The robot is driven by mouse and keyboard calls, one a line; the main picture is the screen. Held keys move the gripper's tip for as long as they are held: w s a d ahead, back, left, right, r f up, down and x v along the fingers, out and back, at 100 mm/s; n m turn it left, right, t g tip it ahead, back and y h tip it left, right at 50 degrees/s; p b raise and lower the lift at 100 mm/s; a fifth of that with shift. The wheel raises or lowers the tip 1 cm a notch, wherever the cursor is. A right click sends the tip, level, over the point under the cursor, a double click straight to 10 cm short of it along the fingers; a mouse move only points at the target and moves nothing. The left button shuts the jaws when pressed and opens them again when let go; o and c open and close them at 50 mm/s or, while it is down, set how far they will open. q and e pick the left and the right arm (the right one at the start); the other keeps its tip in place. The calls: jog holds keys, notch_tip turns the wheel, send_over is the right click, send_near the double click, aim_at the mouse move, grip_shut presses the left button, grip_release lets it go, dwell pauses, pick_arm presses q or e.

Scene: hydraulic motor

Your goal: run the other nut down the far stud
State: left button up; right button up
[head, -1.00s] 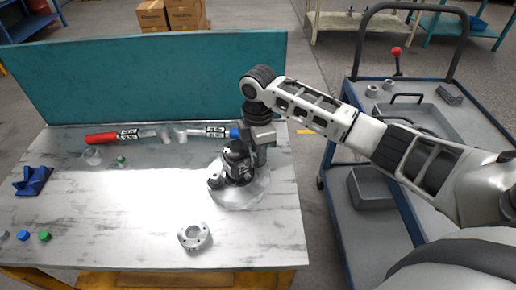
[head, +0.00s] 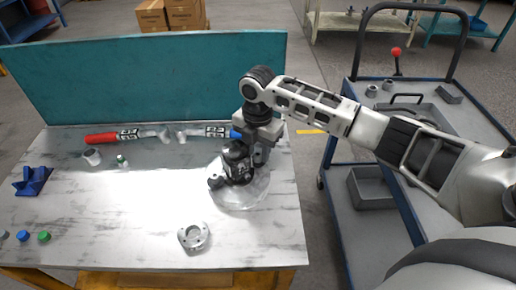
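The dark hydraulic motor (head: 236,162) stands on a round, pale translucent base (head: 238,193) at the right side of the workbench. My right gripper (head: 258,155) points down at the motor's far right side, close against it. Its fingertips are partly hidden, and I cannot see whether they are open or hold a nut. The studs and nuts are too small or hidden to make out. My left gripper is not in view.
A silver flange (head: 193,236) lies at the bench's front. A cart (head: 400,215) stands right of the bench.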

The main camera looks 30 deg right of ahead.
grip_shut()
jog(key=m, duration=0.4)
jog(key=shift+m, duration=0.9)
jog(key=m, duration=0.4)
jog(key=shift+f+m, duration=0.1)
jog(key=shift+m, duration=0.2)
grip_release()
